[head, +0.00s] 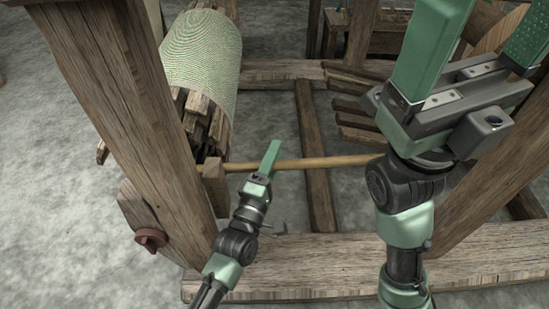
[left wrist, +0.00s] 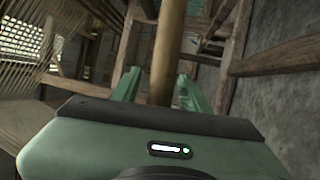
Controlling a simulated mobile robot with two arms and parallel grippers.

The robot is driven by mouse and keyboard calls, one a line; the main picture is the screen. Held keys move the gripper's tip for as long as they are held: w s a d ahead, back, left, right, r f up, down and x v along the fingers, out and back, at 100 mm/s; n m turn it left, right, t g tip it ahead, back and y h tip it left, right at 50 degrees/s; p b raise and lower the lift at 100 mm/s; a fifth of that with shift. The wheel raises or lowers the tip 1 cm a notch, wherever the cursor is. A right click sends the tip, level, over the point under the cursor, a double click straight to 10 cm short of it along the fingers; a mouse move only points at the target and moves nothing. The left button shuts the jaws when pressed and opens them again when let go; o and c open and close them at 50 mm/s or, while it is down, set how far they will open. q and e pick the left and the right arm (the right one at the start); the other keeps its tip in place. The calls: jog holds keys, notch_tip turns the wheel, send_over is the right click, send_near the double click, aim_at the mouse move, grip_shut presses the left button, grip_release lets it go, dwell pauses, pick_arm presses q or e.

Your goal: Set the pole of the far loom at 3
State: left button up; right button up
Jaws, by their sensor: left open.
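The pole (head: 325,162) is a light brown rod. In the head view it runs level across the near part of the wooden loom, from a small post (head: 214,186) at left to behind my right arm. My left gripper (head: 272,150) is at the pole's left part, its green fingers reaching up across it. In the left wrist view the pole (left wrist: 167,45) passes between the two spread fingers of the left gripper (left wrist: 157,80); contact cannot be told. My right gripper (head: 475,50) is large and close at upper right, fingers wide apart and empty. No number marks can be read.
Thick wooden uprights (head: 110,90) stand at left and right. A low beam (head: 320,262) crosses the front. Loose planks (head: 350,85) lie behind. The concrete floor is bare at left.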

pick_arm(q)
jog(key=shift+w, duration=0.1)
grip_shut()
dwell(1.4)
